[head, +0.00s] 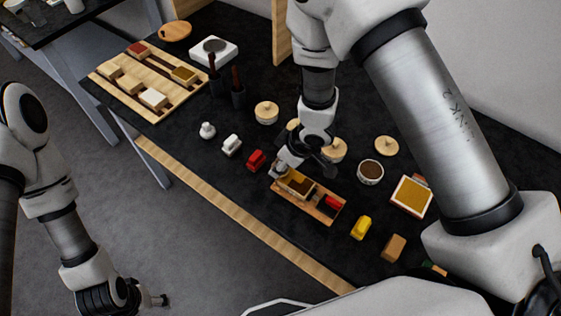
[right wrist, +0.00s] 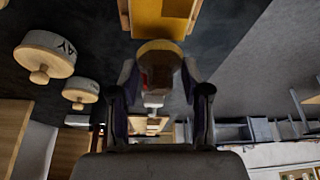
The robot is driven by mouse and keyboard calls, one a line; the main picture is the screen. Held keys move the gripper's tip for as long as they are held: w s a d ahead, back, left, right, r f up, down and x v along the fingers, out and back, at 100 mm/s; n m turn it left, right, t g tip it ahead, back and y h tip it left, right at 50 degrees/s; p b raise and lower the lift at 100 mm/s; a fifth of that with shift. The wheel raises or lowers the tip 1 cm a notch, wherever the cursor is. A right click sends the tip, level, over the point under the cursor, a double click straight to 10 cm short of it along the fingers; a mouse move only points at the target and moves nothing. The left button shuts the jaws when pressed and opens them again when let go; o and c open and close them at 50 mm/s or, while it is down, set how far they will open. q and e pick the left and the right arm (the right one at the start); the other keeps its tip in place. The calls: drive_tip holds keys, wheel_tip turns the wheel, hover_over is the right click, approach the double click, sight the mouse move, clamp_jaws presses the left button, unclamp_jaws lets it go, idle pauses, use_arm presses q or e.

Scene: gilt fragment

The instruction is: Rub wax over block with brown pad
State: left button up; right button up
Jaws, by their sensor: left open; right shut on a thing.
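A small block with a golden-ochre top (head: 299,183) sits in the left part of a long wooden tray (head: 316,214) on the black bench. In the right wrist view an ochre face (right wrist: 160,20) in a wooden surround lies just beyond my fingertips. My right gripper (head: 281,169) is at the tray's left end, its fingertips partly hidden in the head view. In the right wrist view it (right wrist: 160,75) is shut on a brown pad (right wrist: 160,63) with a tan edge, close to the ochre face; I cannot tell if they touch. My left gripper (head: 164,300) is open and empty, low over the floor.
A red piece (head: 333,202) lies in the tray's right part. Red (head: 256,160), white (head: 231,145) and yellow (head: 361,227) pieces and a tan-brown block (head: 393,248) stand nearby. Lidded pots and a dark-filled bowl (head: 370,172) stand behind. A wooden rack (head: 148,80) is farther left.

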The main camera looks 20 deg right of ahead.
drive_tip(key=v, duration=0.1)
drive_tip(key=p+v, duration=0.2)
drive_tip(key=shift+w+a+r, duration=0.15)
drive_tip(key=shift+a+r, duration=0.05)
drive_tip(key=shift+r, duration=0.2)
wheel_tip(320, 180, up, 3)
drive_tip(key=p, duration=0.3)
drive_tip(key=shift+w+a+f, duration=0.1)
drive_tip(key=shift+w+f, duration=0.05)
drive_tip(key=shift+r+p, duration=0.3)
drive_tip(key=shift+r, duration=0.05)
use_arm(q)
wheel_tip(320, 180, up, 7)
drive_tip(key=s, duration=0.1)
drive_tip(key=shift+f, duration=0.2)
drive_tip(key=shift+a, duration=0.15)
